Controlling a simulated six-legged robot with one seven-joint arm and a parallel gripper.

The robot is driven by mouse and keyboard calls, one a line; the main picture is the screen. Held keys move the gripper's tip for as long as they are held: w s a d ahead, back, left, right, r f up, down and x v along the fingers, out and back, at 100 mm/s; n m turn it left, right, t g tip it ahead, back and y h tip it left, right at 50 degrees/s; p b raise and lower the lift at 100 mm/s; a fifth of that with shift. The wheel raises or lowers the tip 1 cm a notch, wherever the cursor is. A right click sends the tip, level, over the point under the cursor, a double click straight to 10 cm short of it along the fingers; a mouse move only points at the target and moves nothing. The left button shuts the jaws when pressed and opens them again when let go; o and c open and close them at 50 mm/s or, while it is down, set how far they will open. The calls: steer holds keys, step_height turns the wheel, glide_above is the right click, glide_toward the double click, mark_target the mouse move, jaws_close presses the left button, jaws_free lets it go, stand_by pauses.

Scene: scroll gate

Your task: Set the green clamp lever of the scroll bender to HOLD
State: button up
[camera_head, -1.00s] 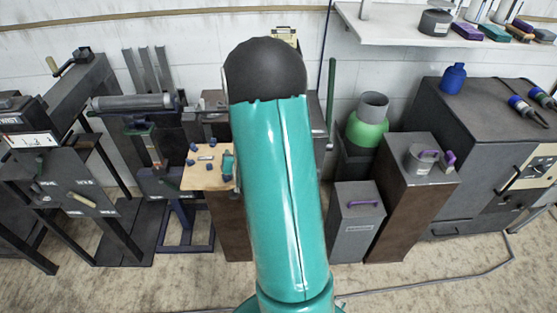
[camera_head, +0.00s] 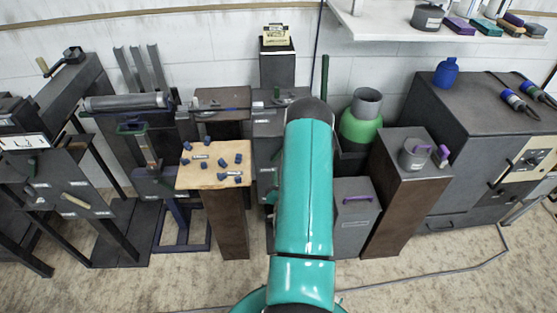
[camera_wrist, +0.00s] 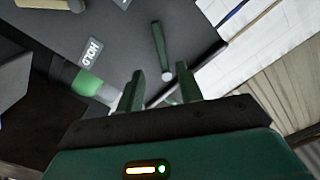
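A thick cylinder with a bright green band (camera_wrist: 88,83) and a pale end lies just below that label. A thin dark green rod (camera_wrist: 160,42) with a pale round tip lies farther right on the panel. I cannot tell for sure which is the clamp lever. My gripper (camera_wrist: 161,85) is open, its two green fingers apart; the rod's tip shows between and beyond them. No contact is clear. In the head view a grey machine (camera_head: 266,130), possibly the scroll bender, is partly hidden by my arm.
A wooden-topped stand (camera_head: 205,178) with several blue pieces is left of my arm. A grey bin (camera_head: 355,232) with a purple handle and a brown pedestal (camera_head: 402,200) are to the right. The floor in front is clear apart from a cable.

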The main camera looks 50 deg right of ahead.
mark_target(278, 156)
steer(key=x, duration=1)
steer(key=shift+w, duration=0.15)
steer(key=shift+c, duration=0.3)
jaws_close()
